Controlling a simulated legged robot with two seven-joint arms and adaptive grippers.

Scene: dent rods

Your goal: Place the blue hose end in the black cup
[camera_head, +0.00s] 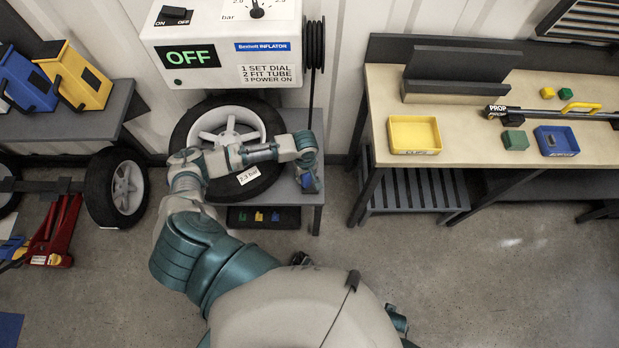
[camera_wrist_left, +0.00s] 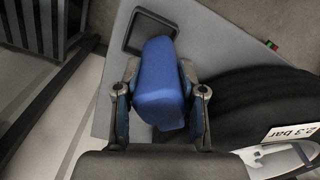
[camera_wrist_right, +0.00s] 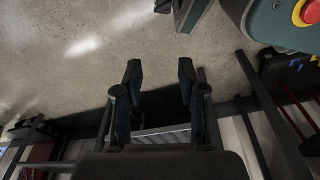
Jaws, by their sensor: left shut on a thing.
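My left gripper (camera_wrist_left: 160,92) is shut on the blue hose end (camera_wrist_left: 160,85), a chunky blue block between its two fingers. In the head view my left gripper (camera_head: 307,176) is above the right side of the grey stand, with a bit of blue showing. In the left wrist view a black square-rimmed cup (camera_wrist_left: 131,30) sits in the grey surface just beyond the hose end, which overlaps part of it. The gap between them is hard to judge. My right gripper (camera_wrist_right: 159,75) is open and empty, pointing at the floor area.
A tyre (camera_head: 190,122) with a white rim lies on the grey stand (camera_head: 318,198), marked 2.3 bar. The inflator box (camera_head: 220,75) above reads OFF, with a black hose (camera_head: 314,50) beside it. A workbench (camera_head: 480,140) with a yellow tray (camera_head: 414,134) stands right.

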